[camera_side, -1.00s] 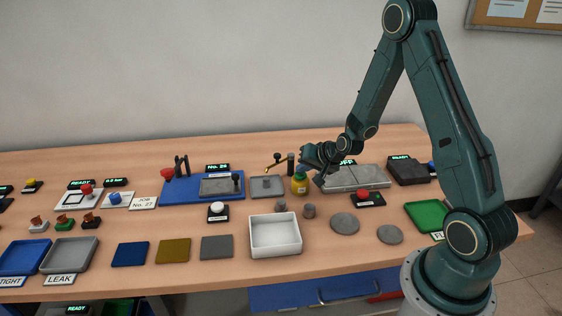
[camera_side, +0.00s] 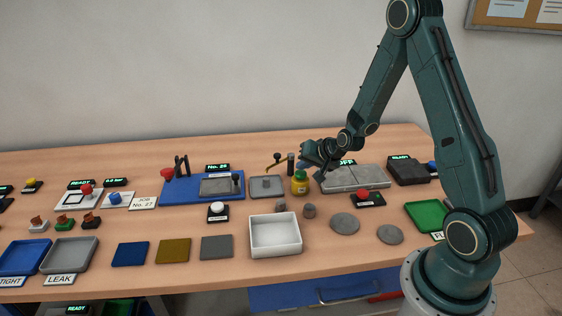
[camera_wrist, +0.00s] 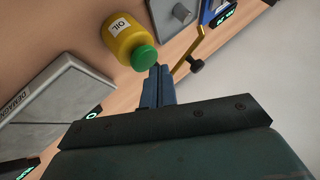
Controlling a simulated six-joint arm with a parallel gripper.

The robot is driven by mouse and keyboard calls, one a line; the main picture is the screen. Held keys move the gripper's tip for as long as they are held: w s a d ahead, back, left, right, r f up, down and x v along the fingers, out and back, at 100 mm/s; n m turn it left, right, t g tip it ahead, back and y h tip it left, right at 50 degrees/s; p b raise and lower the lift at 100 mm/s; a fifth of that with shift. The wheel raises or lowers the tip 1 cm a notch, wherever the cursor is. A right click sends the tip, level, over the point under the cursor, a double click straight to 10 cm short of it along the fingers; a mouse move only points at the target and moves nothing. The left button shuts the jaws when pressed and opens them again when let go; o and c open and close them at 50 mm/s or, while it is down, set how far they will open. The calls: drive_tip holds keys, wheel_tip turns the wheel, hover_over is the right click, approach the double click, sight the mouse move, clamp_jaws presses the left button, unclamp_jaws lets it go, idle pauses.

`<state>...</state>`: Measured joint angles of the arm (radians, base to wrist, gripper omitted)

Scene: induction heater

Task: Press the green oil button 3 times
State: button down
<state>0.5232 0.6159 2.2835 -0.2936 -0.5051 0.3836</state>
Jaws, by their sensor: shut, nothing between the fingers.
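The oil bottle (camera_side: 300,185) is yellow with an OIL label and stands upright on the table. In the wrist view the bottle (camera_wrist: 117,36) lies at the top, and its green button (camera_wrist: 144,58) is a round cap on top. My gripper (camera_wrist: 156,72) is shut and empty, its fingertips close beside the green button in the wrist view. I cannot tell whether they touch it. In the side view my gripper (camera_side: 304,164) is just above the bottle and hides part of its top.
A grey block marked DEMAG (camera_side: 357,178) stands right of the bottle. A grey plate with a knob (camera_side: 267,187) and a brass lever (camera_wrist: 202,45) are close by. A white tray (camera_side: 274,252) and small grey cylinders are in front. A red button box (camera_side: 368,199) is to the right.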

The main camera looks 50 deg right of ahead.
sight(303, 175)
drive_tip(key=shift+r, duration=0.3)
drive_tip(key=shift+r, duration=2.45)
drive_tip(key=shift+r, duration=0.1)
idle(1.1)
wheel_tip(303, 175, up, 4)
drive_tip(key=shift+f, duration=0.2)
drive_tip(key=shift+f, duration=0.1)
idle(0.4)
drive_tip(key=shift+f, duration=4.35)
